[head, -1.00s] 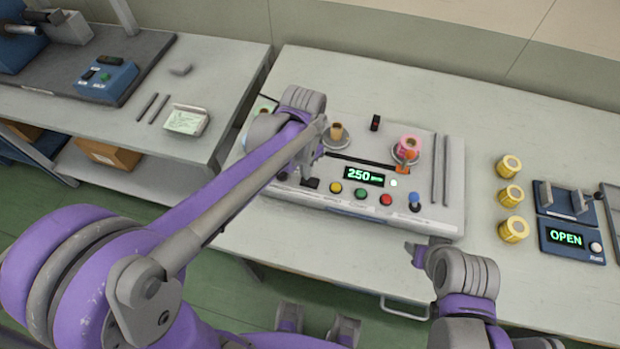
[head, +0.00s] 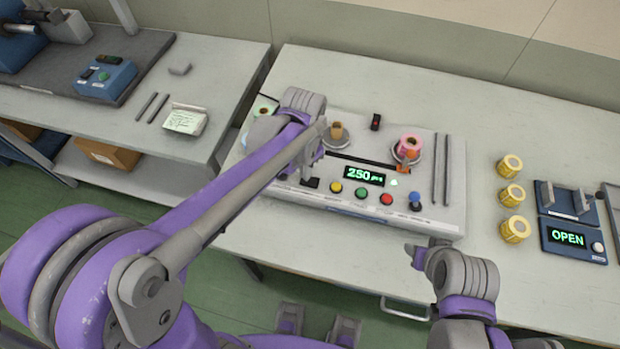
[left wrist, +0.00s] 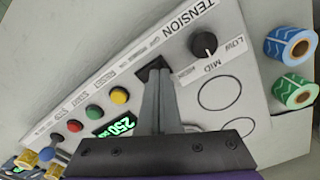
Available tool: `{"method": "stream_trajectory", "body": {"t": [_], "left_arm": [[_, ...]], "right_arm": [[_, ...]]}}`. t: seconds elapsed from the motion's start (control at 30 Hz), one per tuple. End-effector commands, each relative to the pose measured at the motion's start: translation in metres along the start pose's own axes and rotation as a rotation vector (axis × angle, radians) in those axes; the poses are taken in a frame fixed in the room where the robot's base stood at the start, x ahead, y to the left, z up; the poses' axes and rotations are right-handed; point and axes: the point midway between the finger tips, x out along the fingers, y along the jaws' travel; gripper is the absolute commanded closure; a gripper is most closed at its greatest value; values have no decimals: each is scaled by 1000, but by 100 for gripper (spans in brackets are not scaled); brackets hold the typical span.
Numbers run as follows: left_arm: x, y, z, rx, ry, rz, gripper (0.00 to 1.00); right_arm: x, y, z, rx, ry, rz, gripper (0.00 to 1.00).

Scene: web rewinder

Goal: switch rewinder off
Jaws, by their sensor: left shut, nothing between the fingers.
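The rewinder is a pale box (head: 440,218) on the right-hand table, with a lit display (head: 364,176) reading 250. Its front panel has a yellow button (head: 336,188), a green button (head: 361,193), a red button (head: 387,199) and a blue knob (head: 415,199). A black switch (left wrist: 152,68) sits at the panel end by the word TENSION. My left gripper (left wrist: 156,84) is shut and empty, its fingertips at or just above this switch; contact cannot be told. My right gripper (head: 414,254) hangs in front of the table edge, its jaws unclear.
On the box stand a pink roll (head: 410,145), a tan core (head: 336,131) and a small black part (head: 376,121). A black tension knob (left wrist: 204,45) is beside the switch. Several yellow rolls (head: 512,195) and a blue device (head: 572,242) reading OPEN are to the right.

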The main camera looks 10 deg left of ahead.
Motion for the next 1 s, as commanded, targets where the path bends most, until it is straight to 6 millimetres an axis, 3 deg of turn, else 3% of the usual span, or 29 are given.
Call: {"method": "stream_trajectory", "body": {"t": [0.67, 1.0], "left_arm": [[8, 0, 0, 0, 0, 0, 100], [-14, 0, 0, 0, 1, -1, 100]], "right_arm": [[5, 0, 5, 0, -3, 0, 50], [-8, 0, -7, 0, 6, 0, 50]]}}
